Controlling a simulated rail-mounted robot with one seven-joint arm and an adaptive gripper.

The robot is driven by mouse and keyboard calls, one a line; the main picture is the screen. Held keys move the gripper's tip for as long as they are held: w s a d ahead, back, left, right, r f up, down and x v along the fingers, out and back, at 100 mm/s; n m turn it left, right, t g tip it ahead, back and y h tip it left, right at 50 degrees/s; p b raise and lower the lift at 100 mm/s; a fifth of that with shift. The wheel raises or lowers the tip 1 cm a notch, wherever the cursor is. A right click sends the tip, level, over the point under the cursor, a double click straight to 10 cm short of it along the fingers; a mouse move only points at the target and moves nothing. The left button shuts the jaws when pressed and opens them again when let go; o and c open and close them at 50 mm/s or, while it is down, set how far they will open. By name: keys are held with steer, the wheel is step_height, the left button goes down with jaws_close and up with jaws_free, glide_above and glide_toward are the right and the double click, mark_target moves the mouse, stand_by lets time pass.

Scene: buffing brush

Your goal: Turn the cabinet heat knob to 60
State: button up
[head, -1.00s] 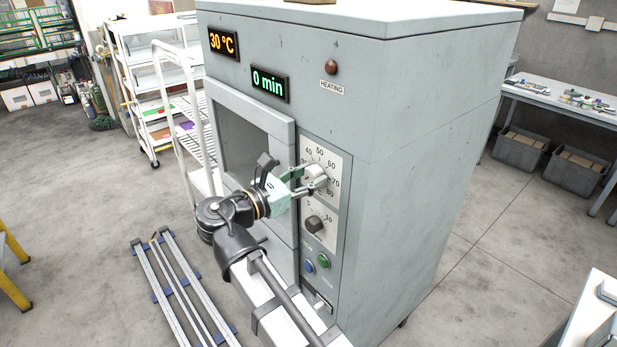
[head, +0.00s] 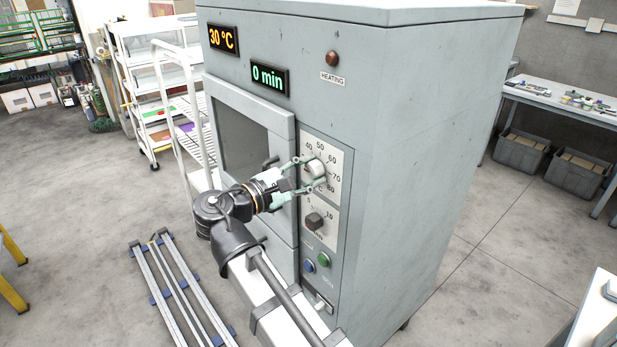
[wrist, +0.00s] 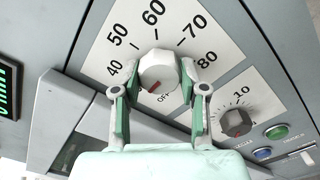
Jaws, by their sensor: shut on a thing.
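The heat knob (wrist: 158,70) is a round white-grey dial with a red mark, on a white scale plate (head: 320,148) on the cabinet front. In the wrist view the red mark points down-left, between the 40 and OFF labels. The 60 label (wrist: 154,12) stands above the knob. My gripper (wrist: 158,78) has one finger on each side of the knob and is shut on it. In the head view my gripper (head: 308,172) reaches the knob from the left. The orange display (head: 223,39) reads 30 °C.
Below is a dark timer knob (head: 315,221) on its own scale, with a green button (head: 324,260) and a blue button (head: 309,266) under it. The green display (head: 269,81) reads 0 min. The HEATING lamp (head: 332,58) looks dull red. A white trolley (head: 175,95) stands left of the cabinet.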

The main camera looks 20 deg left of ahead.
steer(key=m+b, duration=0.2)
steer(key=m, duration=0.1)
steer(key=shift+f+m, duration=0.1)
steer(key=shift+m, duration=0.3)
steer(key=m+b, duration=0.3)
steer(key=shift+m, duration=0.3)
steer(key=m+b, duration=0.5)
steer(key=m, duration=0.1)
steer(key=m+b, duration=0.7)
steer(key=shift+m, duration=0.3)
steer(key=m+b, duration=0.3)
steer(key=shift+b, duration=0.4)
steer(key=shift+m+b, duration=1.15)
steer(key=shift+m, duration=0.55)
steer(key=shift+r, duration=0.2)
